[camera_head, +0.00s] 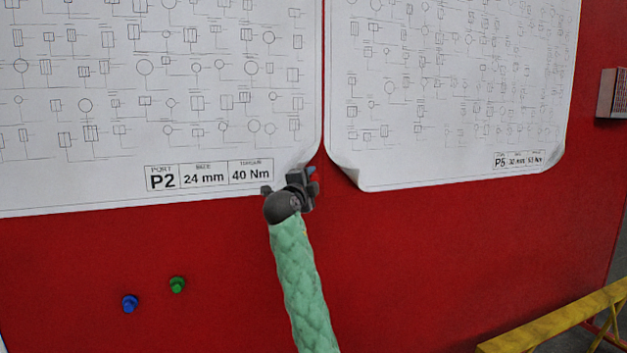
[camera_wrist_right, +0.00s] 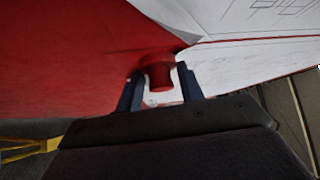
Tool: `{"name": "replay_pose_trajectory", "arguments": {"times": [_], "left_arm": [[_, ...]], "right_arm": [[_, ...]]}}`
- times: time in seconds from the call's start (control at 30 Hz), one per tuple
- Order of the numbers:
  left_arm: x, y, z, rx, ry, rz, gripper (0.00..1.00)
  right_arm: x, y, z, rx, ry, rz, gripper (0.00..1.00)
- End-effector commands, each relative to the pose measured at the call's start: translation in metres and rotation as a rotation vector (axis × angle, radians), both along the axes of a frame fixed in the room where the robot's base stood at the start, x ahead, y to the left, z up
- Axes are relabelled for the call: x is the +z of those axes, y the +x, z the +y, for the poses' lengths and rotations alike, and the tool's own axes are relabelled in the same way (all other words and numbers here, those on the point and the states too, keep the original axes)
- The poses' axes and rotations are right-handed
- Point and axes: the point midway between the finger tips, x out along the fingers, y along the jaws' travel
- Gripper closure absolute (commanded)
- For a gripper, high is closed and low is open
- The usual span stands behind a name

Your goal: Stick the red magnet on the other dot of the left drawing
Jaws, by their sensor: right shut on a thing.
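The left drawing (camera_head: 110,185) is a white sheet labelled P2, 24 mm, 40 Nm, on the red board. My right gripper (camera_head: 308,177) is at its lower right corner, which looks slightly curled. In the right wrist view, the gripper's dark blue fingers (camera_wrist_right: 160,90) are shut on the red magnet (camera_wrist_right: 158,72), with white paper close beyond it. I cannot tell whether the magnet touches the sheet. The head view does not clearly show the magnet, and I make out no dot on the sheet. My left gripper is not in view.
A second drawing (camera_head: 440,165), labelled P5, hangs to the right with its lower left corner curled. A blue magnet (camera_head: 130,303) and a green magnet (camera_head: 177,285) sit on the red board (camera_head: 420,260) below. A yellow rail (camera_head: 550,322) stands at lower right.

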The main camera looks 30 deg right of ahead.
Motion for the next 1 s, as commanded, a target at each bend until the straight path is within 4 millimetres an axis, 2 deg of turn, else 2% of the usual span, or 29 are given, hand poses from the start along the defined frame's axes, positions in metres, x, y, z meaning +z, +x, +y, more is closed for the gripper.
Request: {"name": "replay_pose_trajectory", "arguments": {"times": [0.2, 0.4, 0.63, 0.8, 0.9, 1.0], "left_arm": [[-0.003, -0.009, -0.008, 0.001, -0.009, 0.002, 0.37], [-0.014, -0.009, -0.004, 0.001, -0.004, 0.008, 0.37], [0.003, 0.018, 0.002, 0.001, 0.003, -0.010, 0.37], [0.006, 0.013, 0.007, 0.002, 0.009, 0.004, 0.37], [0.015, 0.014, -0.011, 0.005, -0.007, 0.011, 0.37], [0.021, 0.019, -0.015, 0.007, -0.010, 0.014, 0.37]], "right_arm": [[0.002, 0.013, -0.003, 0.000, -0.002, 0.001, 0.84], [-0.002, 0.022, -0.005, 0.001, 0.000, -0.001, 0.84], [-0.002, 0.028, -0.007, 0.000, 0.001, -0.001, 0.84], [-0.001, 0.034, -0.008, 0.001, 0.001, -0.001, 0.84], [-0.002, 0.037, -0.009, 0.001, 0.000, -0.001, 0.84], [-0.001, 0.041, -0.010, 0.001, -0.001, 0.000, 0.84]]}}
